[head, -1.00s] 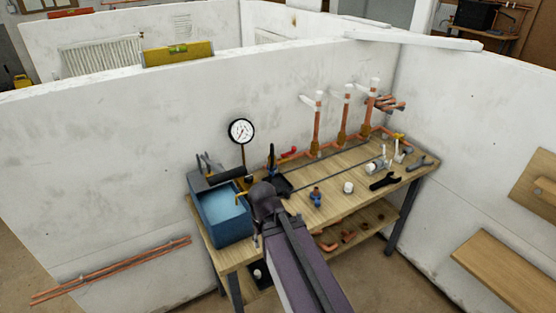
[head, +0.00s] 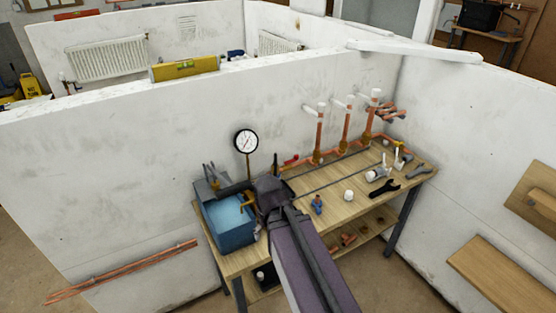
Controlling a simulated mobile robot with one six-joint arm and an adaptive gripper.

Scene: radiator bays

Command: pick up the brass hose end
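A small brass-coloured piece (head: 248,200), which looks like the brass hose end, shows at the right edge of the blue open-topped tank (head: 228,236) on the workbench. My dark arm reaches in from the bottom of the head view and ends just right of this piece, over the bench's left part. My gripper is mostly hidden behind the arm's end, so its fingers and any contact with the brass piece cannot be made out. A round white gauge (head: 246,141) stands behind the tank on a brass stem.
The wooden bench (head: 335,205) carries a blue fitting (head: 317,204), a white cap (head: 348,195) and a black wrench (head: 384,188). Upright copper pipes (head: 345,127) stand at the back. White walls close the bench in behind and to the right.

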